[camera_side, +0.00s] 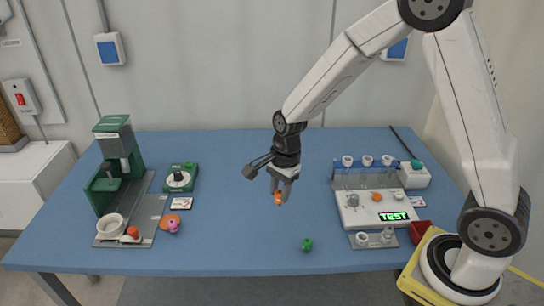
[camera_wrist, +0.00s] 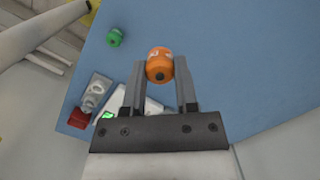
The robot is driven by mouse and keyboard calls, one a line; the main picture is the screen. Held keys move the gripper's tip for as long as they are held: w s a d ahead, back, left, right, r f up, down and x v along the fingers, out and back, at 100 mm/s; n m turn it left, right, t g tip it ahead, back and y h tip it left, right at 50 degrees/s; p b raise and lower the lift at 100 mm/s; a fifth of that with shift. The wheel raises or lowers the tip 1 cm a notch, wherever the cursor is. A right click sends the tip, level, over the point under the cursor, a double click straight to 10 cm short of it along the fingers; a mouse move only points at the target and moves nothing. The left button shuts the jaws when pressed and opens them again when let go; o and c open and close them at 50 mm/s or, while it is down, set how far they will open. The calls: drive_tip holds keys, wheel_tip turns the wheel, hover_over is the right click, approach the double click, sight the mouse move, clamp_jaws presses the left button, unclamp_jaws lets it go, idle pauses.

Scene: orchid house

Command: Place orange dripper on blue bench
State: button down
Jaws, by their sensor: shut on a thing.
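The orange dripper (camera_side: 278,198) is a small rounded piece between the fingertips of my gripper (camera_side: 281,187). In the wrist view the orange dripper (camera_wrist: 159,65) sits at the tips of the two fingers of my gripper (camera_wrist: 160,75), which are shut on it. In the side view my gripper points down over the middle of the blue bench (camera_side: 250,230). The blue bench (camera_wrist: 230,70) fills much of the wrist view. I cannot tell how large the gap is between the dripper and the bench.
A green dripper (camera_side: 307,244) stands on the bench to the front right. A device with a TEST display (camera_side: 372,210) and a red tray (camera_side: 419,231) are at the right. A green machine (camera_side: 117,160), white cup (camera_side: 110,226) and pink piece (camera_side: 173,226) are at the left. The front middle is mostly clear.

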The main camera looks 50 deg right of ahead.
drive_tip(key=shift+w+a+f, duration=0.1)
drive_tip(key=shift+w+f, duration=1.3)
drive_tip(key=shift+w, duration=0.5)
drive_tip(key=shift+w+a+f, duration=0.15)
drive_tip(key=shift+w+f, duration=1.3)
drive_tip(key=shift+w, duration=0.5)
drive_tip(key=shift+w+a+f, duration=0.1)
drive_tip(key=shift+w+f, duration=1.3)
drive_tip(key=shift+w, duration=0.5)
drive_tip(key=shift+w+f, duration=0.15)
drive_tip(key=shift+f, duration=0.1)
drive_tip(key=shift+w+f, duration=0.15)
drive_tip(key=shift+f, duration=1.45)
drive_tip(key=shift+f, duration=0.1)
drive_tip(key=shift+c, duration=1.9)
unclamp_jaws()
